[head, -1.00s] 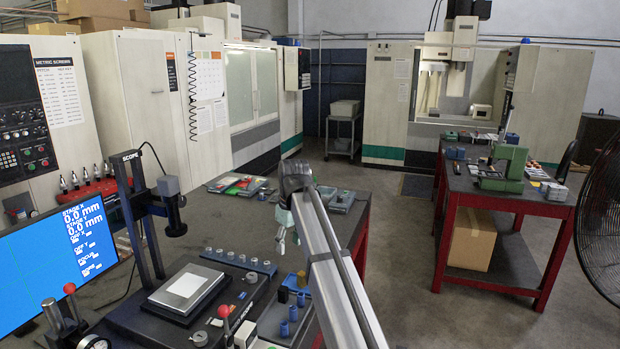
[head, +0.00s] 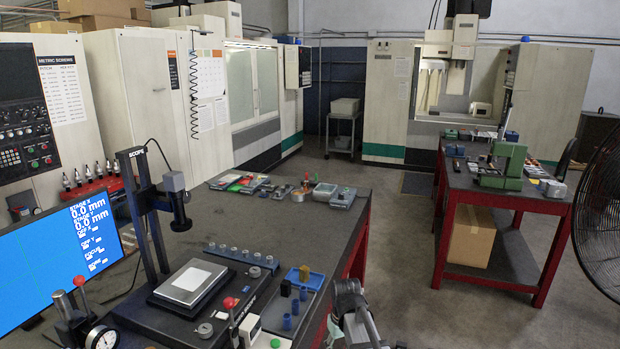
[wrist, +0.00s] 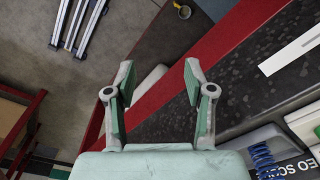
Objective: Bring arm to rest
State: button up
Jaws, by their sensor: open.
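My gripper (wrist: 157,84) is open and empty in the wrist view, its two green-padded fingers spread apart. Below it are the red edge (wrist: 160,88) of the dark bench and, to the left, grey floor. In the head view my arm is low at the bottom edge, in front of the near bench's right side (head: 315,222). The gripper itself is mostly hidden or cut off there. Nothing is held between the fingers.
The near bench carries a microscope stand (head: 150,215), a monitor (head: 65,265), a blue tray (head: 303,278) and several parts at its far end. A second red-legged bench (head: 455,195) stands right, a fan (head: 600,215) beyond. Floor between the benches is clear.

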jog(key=s+d+f+m, duration=0.2)
jog(key=s+d+f, duration=0.2)
jog(key=s+f, duration=0.4)
jog(key=s+d+f+m, duration=0.2)
jog(key=s+d+f, duration=0.3)
jog(key=s, duration=0.6)
jog(key=s+f+g+b, duration=0.7)
jog(key=s+f+b, duration=0.3)
jog(key=s+f, duration=1.6)
notch_tip(320, 180, down, 2)
jog(key=shift+s+a+f, duration=0.1)
jog(key=shift+s+a, duration=0.15)
jog(key=shift+a, duration=0.1)
